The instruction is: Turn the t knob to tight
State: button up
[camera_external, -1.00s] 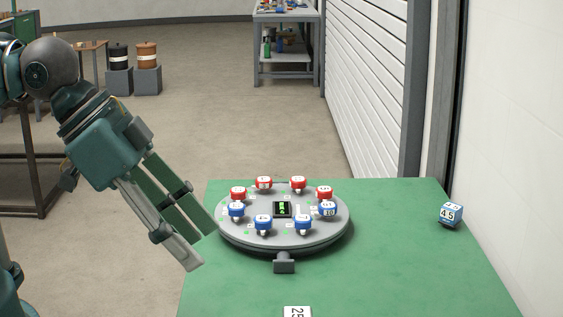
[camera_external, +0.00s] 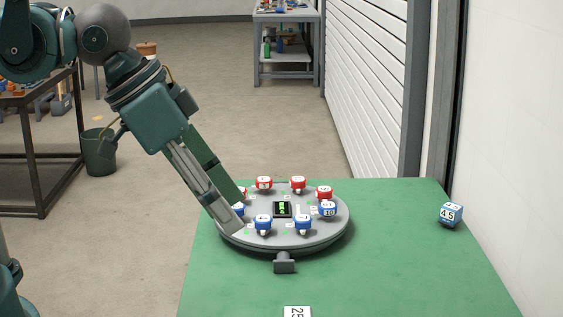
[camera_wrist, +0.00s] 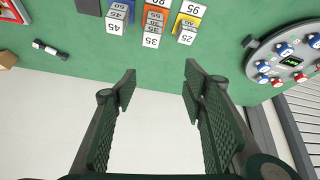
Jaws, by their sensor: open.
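A round grey turntable (camera_external: 335,232) stands on the green table, with red and blue knobs around a small dark display (camera_external: 283,209).
Several numbered blocks (camera_wrist: 155,28) show at the top of the wrist view. A white numbered block (camera_external: 297,312) shows at the near edge.

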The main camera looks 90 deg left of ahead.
jog(key=w+a+f+n+g+p, duration=0.1)
jog(key=w+a+n, duration=0.2)
jog(key=a, duration=0.8)
jog(key=w+a+f+n+g+p, duration=0.1)
jog(key=w+a+n+g, duration=0.15)
jog(key=a, duration=0.75)
jog(key=w+a+n+g+p, duration=0.1)
jog(key=w+a+n, duration=0.3)
jog(key=a, duration=0.7)
jog(key=s+a+f+n+p, duration=0.1)
jog(key=s+a+f+n, duration=0.1)
jog(key=a+f, duration=0.3)
jog(key=s+a+f+n+g, duration=0.1)
jog(key=s+a+f+n, duration=0.2)
jog(key=a, duration=1.1)
jog(key=s+a+f+n+p, duration=0.1)
jog(key=s+a+f+n, duration=0.2)
jog(key=a, duration=0.7)
jog(key=shift+s+a+f+g+h+p, duration=0.1)
jog(key=shift+s+f+h, duration=0.05)
jog(key=shift+s+f, duration=0.4)
jog(key=shift+s+a+f+g+h+p, duration=0.15)
jog(key=shift+s+f, duration=0.2)
jog(key=shift+f, duration=0.4)
jog(key=shift+s+d+f+g+h+p, duration=0.1)
jog(key=shift+s+f, duration=0.35)
jog(key=shift+f, duration=0.2)
jog(key=shift+s+a+f, duration=0.25)
jog(key=shift+s+a, duration=0.05)
jog(key=shift+a, duration=0.05)
